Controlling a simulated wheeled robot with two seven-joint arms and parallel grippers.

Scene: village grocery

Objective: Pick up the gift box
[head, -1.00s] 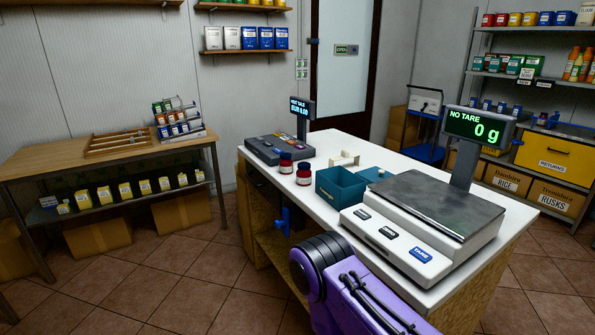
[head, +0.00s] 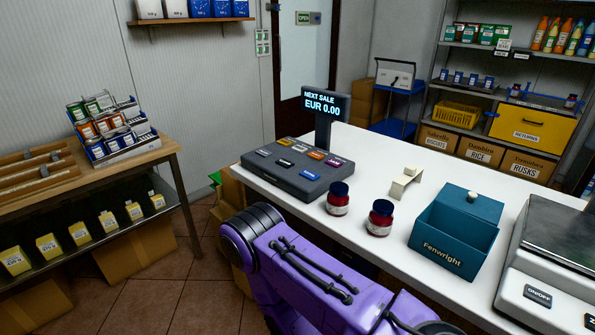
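The gift box is probably the teal box (head: 447,249) marked "Fenwright" on the white counter, right of the middle in the head view. It is open at the top, and I see part of its dark inside. A teal lid-like piece (head: 482,206) with a small pale knob shows just behind it; I cannot tell whether the two touch. My purple arm crosses the bottom middle of the view, in front of the counter. Neither gripper is in view.
Two dark red jars (head: 379,218) (head: 338,199) stand left of the box. A cream bracket-shaped piece (head: 405,184) is behind them. A cash register (head: 298,167) is at the counter's left end, and a scale (head: 547,270) stands close on the right.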

